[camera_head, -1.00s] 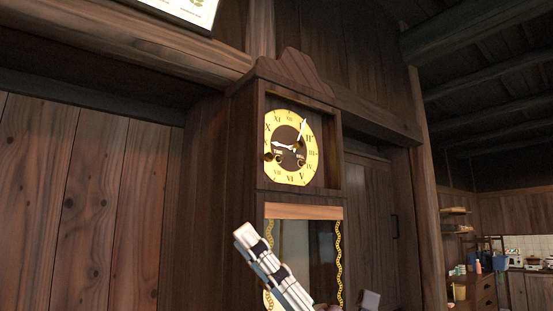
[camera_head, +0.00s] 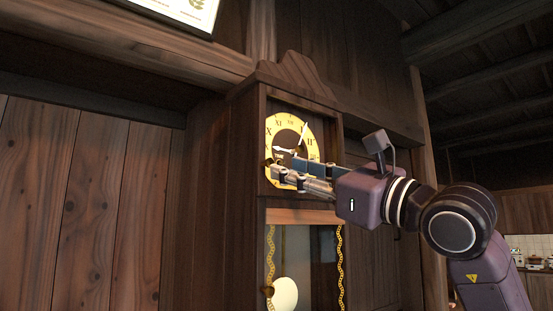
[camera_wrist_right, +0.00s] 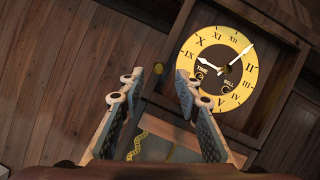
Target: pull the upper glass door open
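The upper glass door (camera_head: 328,130) of the tall dark wooden clock appears shut over the yellow clock face (camera_head: 311,133). A small round brass knob (camera_wrist_right: 159,68) shows at the door's left side in the right wrist view. My right gripper (camera_head: 277,170) is in front of the lower left of the face, its arm coming in from the right. In the wrist view its two fingers (camera_wrist_right: 158,80) are apart, with the knob seen between the fingertips. I cannot tell whether the knob is within their reach. My left gripper is not in view.
A plank wall (camera_head: 90,210) stands left. A wooden beam (camera_head: 150,45) and a framed picture (camera_head: 185,10) are above.

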